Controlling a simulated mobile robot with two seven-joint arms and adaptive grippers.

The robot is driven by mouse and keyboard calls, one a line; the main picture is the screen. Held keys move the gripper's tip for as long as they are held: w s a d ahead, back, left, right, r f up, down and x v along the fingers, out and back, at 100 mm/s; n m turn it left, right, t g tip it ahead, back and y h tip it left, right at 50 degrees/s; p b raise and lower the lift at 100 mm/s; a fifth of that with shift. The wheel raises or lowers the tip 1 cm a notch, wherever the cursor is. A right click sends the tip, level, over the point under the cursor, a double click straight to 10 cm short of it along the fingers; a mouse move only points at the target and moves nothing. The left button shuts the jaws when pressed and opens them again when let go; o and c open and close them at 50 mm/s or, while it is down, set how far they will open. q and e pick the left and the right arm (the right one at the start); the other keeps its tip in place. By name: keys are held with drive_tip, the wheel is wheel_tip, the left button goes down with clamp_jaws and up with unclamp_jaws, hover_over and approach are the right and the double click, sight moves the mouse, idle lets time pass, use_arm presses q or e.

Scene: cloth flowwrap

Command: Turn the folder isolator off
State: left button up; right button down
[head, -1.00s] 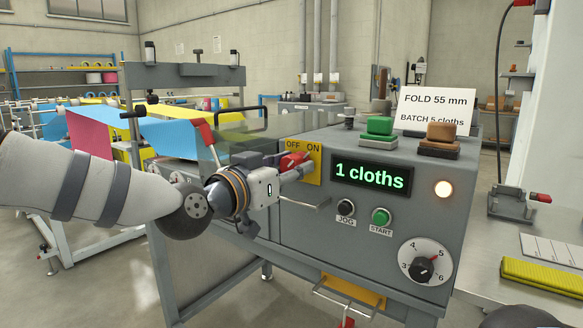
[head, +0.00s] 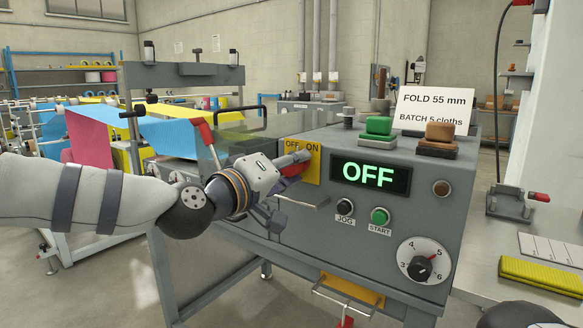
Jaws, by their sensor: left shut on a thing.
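The folder isolator is a red rotary handle (head: 292,170) on a yellow plate (head: 314,166) marked OFF and ON, on the front of the grey folder machine (head: 268,213). My left gripper (head: 297,160) is at the plate, shut on the red handle and partly covering it. The handle's exact angle is hard to see behind the fingers. The display (head: 370,174) to its right reads OFF in green. The round lamp (head: 441,188) beside the display is dark. My right gripper does not show.
A JOG button (head: 345,206), a green START button (head: 380,216) and a dial (head: 423,261) sit right of the isolator. A red lever (head: 207,131) stands above my left wrist.

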use_arm(q)
drive_tip(key=n, duration=0.5)
drive_tip(key=shift+n+b, duration=0.35)
drive_tip(key=shift+n, duration=0.85)
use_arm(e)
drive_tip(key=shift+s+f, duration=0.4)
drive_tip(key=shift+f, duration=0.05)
use_arm(q)
drive_tip(key=o, duration=1.2)
drive_tip(key=shift+d, duration=0.1)
drive_tip(key=shift+c, duration=0.2)
drive_tip(key=shift+r, duration=0.1)
drive_tip(key=shift+s, duration=0.1)
drive_tip(key=v, duration=1.2)
